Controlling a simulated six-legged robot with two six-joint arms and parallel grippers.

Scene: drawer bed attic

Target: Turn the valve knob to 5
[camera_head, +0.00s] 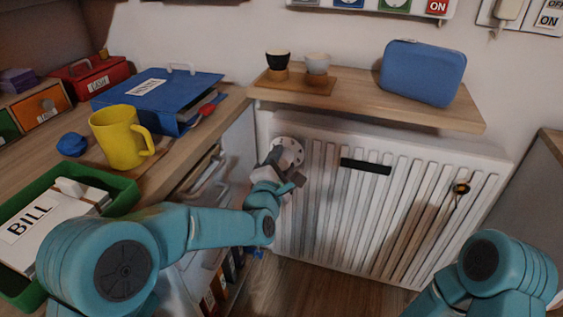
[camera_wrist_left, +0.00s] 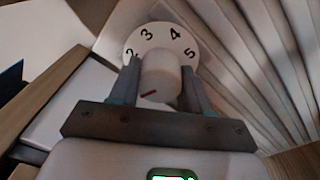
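The valve's round white dial (camera_head: 288,148) is at the upper left of the radiator. In the left wrist view the dial (camera_wrist_left: 160,37) shows the numbers 2, 3, 4 and 5. The white valve knob (camera_wrist_left: 160,72) stands out in front of it, with a red mark on its lower left part. My left gripper (camera_head: 277,160) is at the dial. In the left wrist view the fingers of the gripper (camera_wrist_left: 161,84) lie on both sides of the knob and look closed against it. My right gripper is out of view; only part of the right arm shows at lower right.
The white ribbed radiator (camera_head: 330,210) fills the middle under a wooden shelf (camera_head: 365,102) with two cups and a blue case (camera_head: 422,72). The desk at left holds a yellow mug (camera_head: 118,138), a blue binder (camera_head: 150,92) and a green tray (camera_head: 122,190).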

